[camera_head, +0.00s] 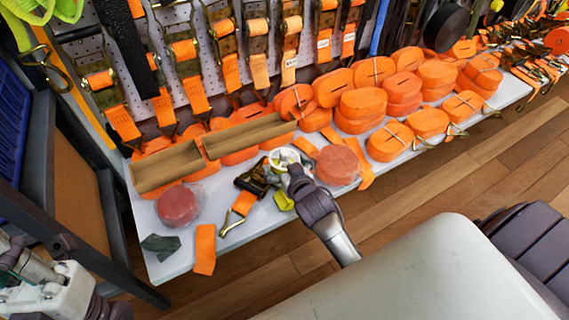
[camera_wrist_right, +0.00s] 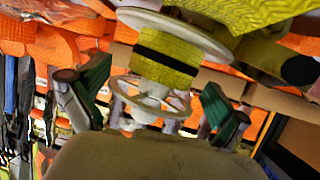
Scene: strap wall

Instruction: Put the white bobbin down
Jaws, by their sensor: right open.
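The white bobbin (camera_head: 283,157) is at the shelf's front part in the head view, partly hidden by my right gripper. In the right wrist view the bobbin (camera_wrist_right: 150,97) shows two white flanges with a yellow winding and a black band between them. My right gripper (camera_head: 290,174) reaches it from the front. In the wrist view the two green-padded fingers of this gripper (camera_wrist_right: 153,98) are spread on either side of the bobbin, with gaps visible. The bobbin's contact with the shelf is hidden.
The white shelf (camera_head: 168,262) holds a dark buckle (camera_head: 254,178), orange strap pieces (camera_head: 204,249), a reddish wrapped roll (camera_head: 178,206) and another (camera_head: 337,165). Cardboard trays (camera_head: 166,168) and orange strap rolls (camera_head: 362,104) stand behind. Ratchet straps hang on the wall. Some bare shelf shows at front left.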

